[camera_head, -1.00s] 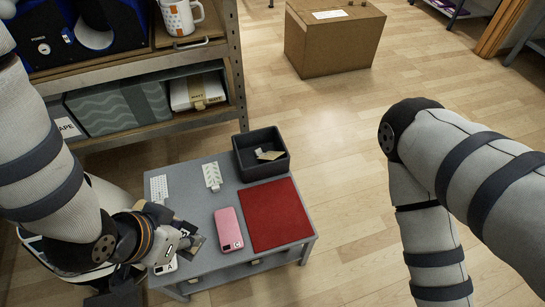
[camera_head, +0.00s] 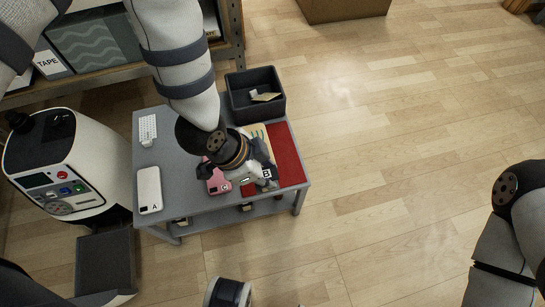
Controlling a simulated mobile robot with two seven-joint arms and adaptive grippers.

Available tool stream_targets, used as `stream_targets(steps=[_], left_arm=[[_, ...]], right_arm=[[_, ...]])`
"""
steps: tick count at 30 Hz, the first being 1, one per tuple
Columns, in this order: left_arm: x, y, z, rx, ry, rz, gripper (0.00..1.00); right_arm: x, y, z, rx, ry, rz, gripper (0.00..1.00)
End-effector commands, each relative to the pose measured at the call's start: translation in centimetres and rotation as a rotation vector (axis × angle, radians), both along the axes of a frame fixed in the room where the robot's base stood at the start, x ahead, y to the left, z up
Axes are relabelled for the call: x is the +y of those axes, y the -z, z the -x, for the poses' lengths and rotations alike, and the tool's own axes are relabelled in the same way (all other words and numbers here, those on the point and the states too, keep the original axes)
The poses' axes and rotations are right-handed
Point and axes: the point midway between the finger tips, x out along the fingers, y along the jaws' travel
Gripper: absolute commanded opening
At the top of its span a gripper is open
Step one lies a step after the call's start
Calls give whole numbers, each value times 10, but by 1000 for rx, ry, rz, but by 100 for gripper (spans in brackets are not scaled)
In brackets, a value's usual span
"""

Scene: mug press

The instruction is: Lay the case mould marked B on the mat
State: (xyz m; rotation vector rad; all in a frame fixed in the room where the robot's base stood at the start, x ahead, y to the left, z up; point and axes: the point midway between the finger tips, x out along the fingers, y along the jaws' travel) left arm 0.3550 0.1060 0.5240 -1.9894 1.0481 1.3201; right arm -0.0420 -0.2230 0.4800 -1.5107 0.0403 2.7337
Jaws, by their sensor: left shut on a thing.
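My left gripper (camera_head: 266,168) is shut on the case mould marked B (camera_head: 266,174) and holds it over the left part of the red mat (camera_head: 291,163). The mould has a tan face with coloured marks at its far end, and my gripper covers much of it. I cannot tell whether it touches the mat. The pink mould marked C (camera_head: 216,183) lies just left of the mat, partly hidden by my gripper. The white mould marked A (camera_head: 149,190) lies at the table's left front. My right arm shows at the far right, but its gripper is not in view.
A dark bin (camera_head: 255,94) with small pieces inside stands behind the mat. A small white keypad-like item (camera_head: 147,128) lies at the grey table's back left. A white machine with a button panel (camera_head: 65,187) stands left of the table. Open floor lies to the right.

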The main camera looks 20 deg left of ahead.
Motion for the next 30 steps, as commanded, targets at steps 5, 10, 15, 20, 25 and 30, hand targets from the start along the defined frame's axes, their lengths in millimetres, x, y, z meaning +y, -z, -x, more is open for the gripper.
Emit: stream_targets(steps=[5,10,15,20,25,30], left_arm=[[11,22,-42,-2,-5,3,0],[19,58,-68,2,-4,2,0],[22,73,-83,1,-1,1,0],[24,94,-88,4,-2,1,0],[24,110,-89,0,-2,1,0],[24,109,-89,0,-1,1,0]], right_arm=[[0,9,4,13,0,0,44],[0,20,9,29,0,0,44],[0,25,10,35,1,0,44],[0,31,13,43,0,0,44],[0,34,14,46,1,0,44],[0,33,14,46,1,0,44]])
